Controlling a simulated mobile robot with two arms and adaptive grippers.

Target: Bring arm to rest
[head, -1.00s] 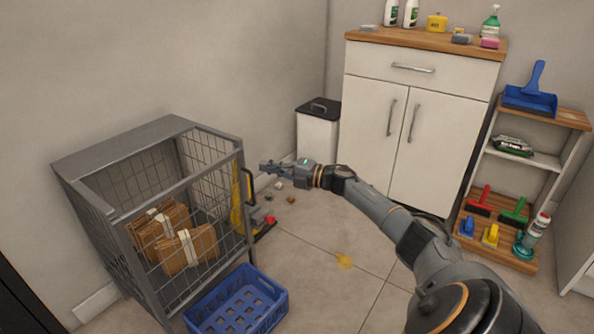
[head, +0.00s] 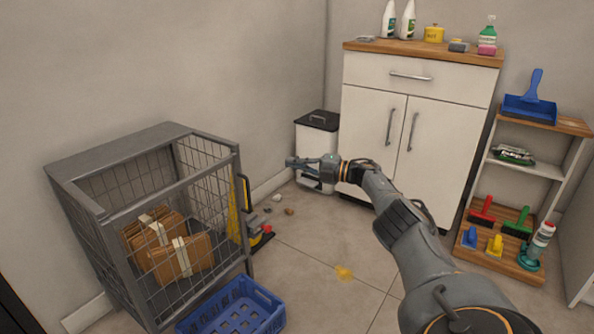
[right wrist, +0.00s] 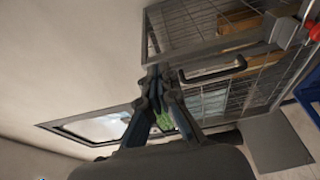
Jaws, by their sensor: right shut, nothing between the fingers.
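My right gripper (head: 303,166) is shut and empty. In the head view it points left, in front of the white bin (head: 317,150) with the black lid. My right arm reaches up to it from the lower right. In the right wrist view the fingers (right wrist: 158,92) are together, with the wire cage cart (right wrist: 215,45) beyond them. My left gripper is not in view.
The grey wire cart (head: 150,142) at the left holds brown packages (head: 182,257). A blue crate (head: 235,308) stands in front of it. A white cabinet (head: 372,115) and a shelf with brushes (head: 515,262) stand right. Debris and a yellow spill (head: 344,272) lie on the floor.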

